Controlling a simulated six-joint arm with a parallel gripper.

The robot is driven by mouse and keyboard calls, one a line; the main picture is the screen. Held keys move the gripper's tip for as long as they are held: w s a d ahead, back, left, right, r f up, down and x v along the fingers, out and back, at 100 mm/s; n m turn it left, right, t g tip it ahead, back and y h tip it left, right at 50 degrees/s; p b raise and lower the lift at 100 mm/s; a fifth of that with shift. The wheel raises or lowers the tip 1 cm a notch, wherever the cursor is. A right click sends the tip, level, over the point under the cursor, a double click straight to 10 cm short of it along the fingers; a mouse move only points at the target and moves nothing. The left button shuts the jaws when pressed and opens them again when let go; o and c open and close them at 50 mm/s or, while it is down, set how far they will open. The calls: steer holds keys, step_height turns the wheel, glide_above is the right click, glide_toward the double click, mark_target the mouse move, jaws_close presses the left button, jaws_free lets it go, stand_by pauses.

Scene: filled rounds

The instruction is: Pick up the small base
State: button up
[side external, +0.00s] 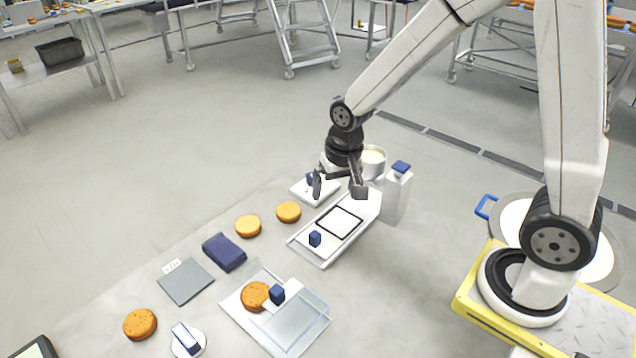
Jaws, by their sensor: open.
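Several round biscuit-like bases lie on the grey table. Two paler ones, a left pale round (248,226) and a right pale round (289,212), lie side by side at the back. A browner, speckled round (140,324) lies at the front left, and another brown round (255,296) is in a clear tray (306,335). The right pale round looks slightly smaller, but I cannot tell which is the small base. My gripper (338,194) is open and empty, pointing down above the far part of a white board, to the right of the pale rounds.
The white board (322,250) has a black square outline and a blue-knobbed piece. A navy folded cloth (224,252) and grey mat (186,281) lie left.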

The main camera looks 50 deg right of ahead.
mark_target(288, 207)
steer(key=w+f+m, duration=0.2)
steer(key=w+m, duration=0.1)
steer(key=w, duration=0.1)
steer(key=w+f+m+g, duration=0.1)
steer(key=w+m, duration=0.2)
steer(key=w, duration=0.1)
steer(key=w+f+m, duration=0.2)
steer(key=w+m, duration=0.1)
steer(key=w, duration=0.2)
steer(key=shift+a+f+m+g, duration=0.2)
steer(key=shift+f+m+g, duration=0.1)
steer(key=shift+m, duration=0.1)
steer(key=shift+w+f+m, duration=0.35)
steer(key=shift+w+m, duration=0.15)
steer(key=shift+f, duration=0.1)
steer(key=shift+f, duration=1.2)
steer(key=shift+f, duration=0.1)
steer(key=shift+s+f, duration=0.1)
steer(key=shift+f, duration=2.35)
steer(key=shift+c, duration=0.2)
